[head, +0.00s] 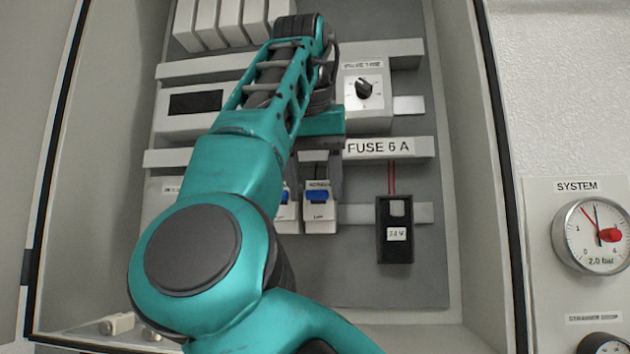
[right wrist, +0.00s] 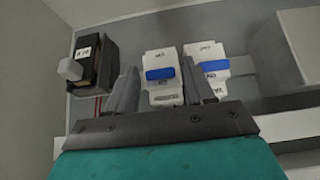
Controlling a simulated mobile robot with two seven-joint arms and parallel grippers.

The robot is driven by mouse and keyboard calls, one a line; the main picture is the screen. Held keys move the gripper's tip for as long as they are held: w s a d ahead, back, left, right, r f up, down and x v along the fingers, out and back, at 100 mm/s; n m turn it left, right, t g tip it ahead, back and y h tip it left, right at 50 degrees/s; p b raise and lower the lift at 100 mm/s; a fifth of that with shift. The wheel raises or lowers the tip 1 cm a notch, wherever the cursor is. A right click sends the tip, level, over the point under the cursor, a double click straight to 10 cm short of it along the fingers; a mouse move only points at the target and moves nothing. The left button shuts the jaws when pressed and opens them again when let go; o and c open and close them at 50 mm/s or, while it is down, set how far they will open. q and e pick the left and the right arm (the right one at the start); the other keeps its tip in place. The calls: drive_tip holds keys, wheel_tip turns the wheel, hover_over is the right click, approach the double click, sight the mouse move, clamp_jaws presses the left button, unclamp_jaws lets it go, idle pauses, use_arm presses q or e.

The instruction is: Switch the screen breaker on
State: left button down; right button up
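Two white breakers with blue levers sit side by side on a rail in the cabinet. The right one in the head view (head: 319,212) is the middle one in the right wrist view (right wrist: 163,90). Its small label is too blurred to read surely. The other breaker (head: 286,218) is partly behind my arm in the head view and shows at the right in the wrist view (right wrist: 207,75). My right gripper (head: 318,165) is open, its fingers (right wrist: 161,68) apart on either side of the first breaker in the picture. Contact cannot be told. My left gripper is not in view.
A black 24 V box (head: 395,245) with red wires is right of the breakers, below the FUSE 6 A strip (head: 385,148). A rotary knob (head: 364,88) is above. Cabinet walls enclose both sides. A pressure gauge (head: 580,245) is outside, right.

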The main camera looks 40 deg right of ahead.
drive_tip(key=shift+o, duration=0.6)
drive_tip(key=shift+s+a+r, duration=0.1)
drive_tip(key=shift+r, duration=0.15)
drive_tip(key=v, duration=0.7)
